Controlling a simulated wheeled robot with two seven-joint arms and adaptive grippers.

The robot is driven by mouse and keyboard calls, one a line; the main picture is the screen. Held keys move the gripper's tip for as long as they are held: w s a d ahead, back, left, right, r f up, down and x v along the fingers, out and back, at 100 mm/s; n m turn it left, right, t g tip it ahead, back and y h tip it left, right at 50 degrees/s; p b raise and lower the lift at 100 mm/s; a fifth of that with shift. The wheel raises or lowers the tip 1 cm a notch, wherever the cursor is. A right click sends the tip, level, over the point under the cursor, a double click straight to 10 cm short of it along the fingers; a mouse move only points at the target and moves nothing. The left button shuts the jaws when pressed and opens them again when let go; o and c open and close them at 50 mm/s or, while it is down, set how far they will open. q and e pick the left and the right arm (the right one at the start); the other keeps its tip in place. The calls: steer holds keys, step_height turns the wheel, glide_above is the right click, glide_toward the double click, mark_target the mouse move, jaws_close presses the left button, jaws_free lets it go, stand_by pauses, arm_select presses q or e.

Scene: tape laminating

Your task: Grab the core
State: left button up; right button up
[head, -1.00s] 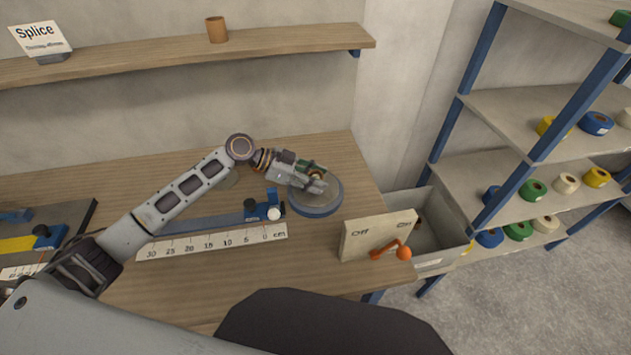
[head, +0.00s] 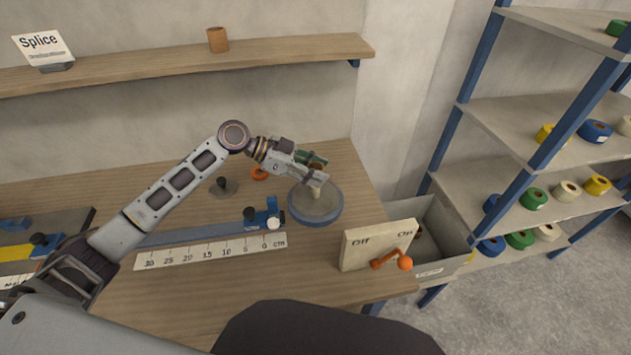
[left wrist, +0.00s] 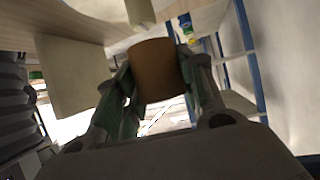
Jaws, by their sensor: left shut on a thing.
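A brown core (left wrist: 158,70) sits between the green-padded fingers of my left gripper in the left wrist view. The left gripper (head: 316,170) is shut on it. In the head view the gripper is over the round grey disc with a blue rim (head: 316,212), beside the short pale post (head: 317,192) at its middle. The fingers largely hide the held core there. Another brown cylinder (head: 217,39) stands upright on the wall shelf. My right gripper is not in view.
A beige Off/On box (head: 362,247) with an orange-tipped lever stands at the table's right. A ruler (head: 210,250) and blue bar (head: 215,231) lie left of the disc. An orange ring (head: 259,173) lies behind. A bin (head: 445,232) and a rack with tape rolls (head: 597,131) stand right.

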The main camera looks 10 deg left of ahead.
arm_select(q)
step_height(320, 180, up, 2)
steer(key=shift+r, duration=0.75)
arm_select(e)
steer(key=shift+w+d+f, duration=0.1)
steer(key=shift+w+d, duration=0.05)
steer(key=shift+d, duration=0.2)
